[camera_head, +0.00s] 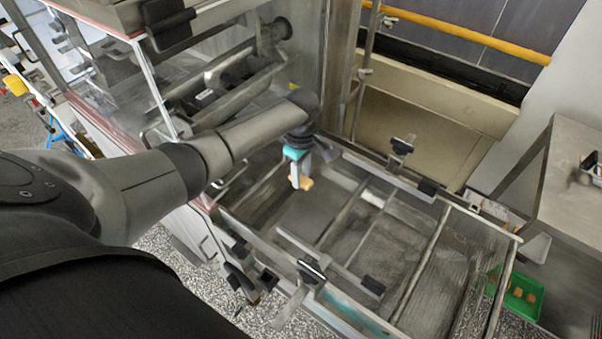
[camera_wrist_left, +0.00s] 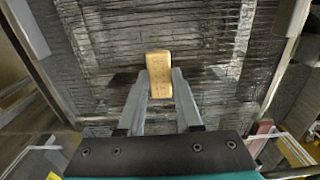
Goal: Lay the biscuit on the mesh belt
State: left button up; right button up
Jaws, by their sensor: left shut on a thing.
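My left gripper (camera_head: 298,180) is over the far left part of the mesh belt (camera_head: 340,205) in the head view. It is shut on a small tan rectangular biscuit (camera_head: 306,184). In the left wrist view the biscuit (camera_wrist_left: 159,73) sits between the two fingertips (camera_wrist_left: 160,88), with its flat face towards the camera. The wire lines of the mesh belt (camera_wrist_left: 100,60) spread behind it. I cannot tell exactly how high the biscuit is above the mesh. My right gripper is not in view.
Metal rails and crossbars (camera_head: 422,262) with black clamps frame the belt. A machine housing (camera_head: 225,65) stands at the back left. A green tray (camera_head: 537,309) with several biscuits is at the lower right, by a steel table (camera_head: 575,190). The belt's middle is clear.

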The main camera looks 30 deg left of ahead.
pick_arm(q)
jog(key=o, duration=1)
jog(key=shift+f, duration=0.1)
notch_tip(320, 180, up, 12)
jog(key=shift+r+p, duration=0.2)
jog(key=shift+p, duration=0.6)
